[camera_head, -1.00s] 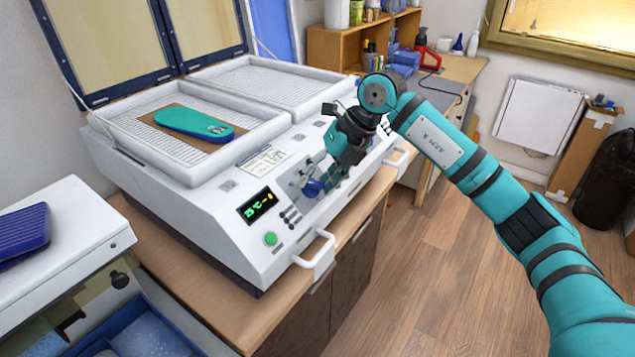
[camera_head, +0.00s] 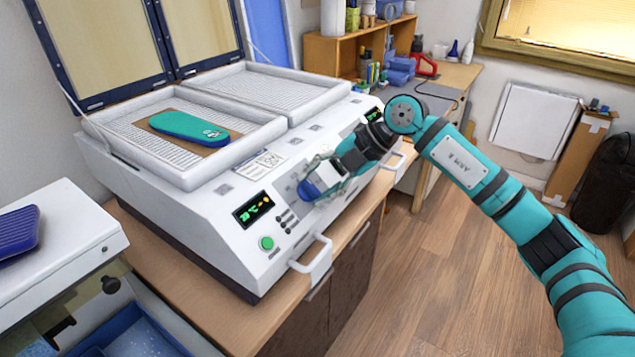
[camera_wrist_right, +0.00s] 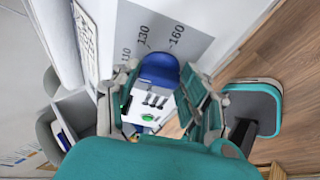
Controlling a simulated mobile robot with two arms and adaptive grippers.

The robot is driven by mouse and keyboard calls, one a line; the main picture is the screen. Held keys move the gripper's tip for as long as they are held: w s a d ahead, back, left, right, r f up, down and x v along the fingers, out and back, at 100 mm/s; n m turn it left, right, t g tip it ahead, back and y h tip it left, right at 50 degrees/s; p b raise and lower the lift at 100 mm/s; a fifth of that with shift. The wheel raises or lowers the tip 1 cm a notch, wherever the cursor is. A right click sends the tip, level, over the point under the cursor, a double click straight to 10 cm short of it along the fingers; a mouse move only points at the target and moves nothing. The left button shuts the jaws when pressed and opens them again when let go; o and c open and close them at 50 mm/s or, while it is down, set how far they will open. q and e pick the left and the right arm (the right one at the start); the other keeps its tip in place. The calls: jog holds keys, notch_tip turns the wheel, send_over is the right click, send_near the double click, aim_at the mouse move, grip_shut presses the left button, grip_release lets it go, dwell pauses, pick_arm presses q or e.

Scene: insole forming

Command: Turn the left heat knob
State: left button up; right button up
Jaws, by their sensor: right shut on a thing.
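The left heat knob (camera_head: 308,190) is blue and sits on the sloped front panel of the white heating machine (camera_head: 215,210), right of a lit display (camera_head: 252,209). My right gripper (camera_head: 322,179) reaches it from the right and is shut on it. In the right wrist view the blue knob (camera_wrist_right: 158,68) shows between the two fingers of the gripper (camera_wrist_right: 160,85). The dial numbers 110, 130 and 160 show beside it. Part of the knob is hidden by the fingers in the head view. My left gripper is not in view.
A teal insole (camera_head: 188,126) lies on a brown board in the machine's left tray. A green button (camera_head: 266,243) and a white handle (camera_head: 318,255) are left of and below the knob. The wooden floor (camera_head: 440,270) at right is clear.

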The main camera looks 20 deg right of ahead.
jog(key=shift+m, duration=0.4)
jog(key=o, duration=1.2)
jog(key=shift+c, duration=0.2)
jog(key=shift+d, duration=0.1)
jog(key=v, duration=1.2)
jog(key=shift+s+d+f, duration=0.1)
jog(key=shift+f, duration=0.05)
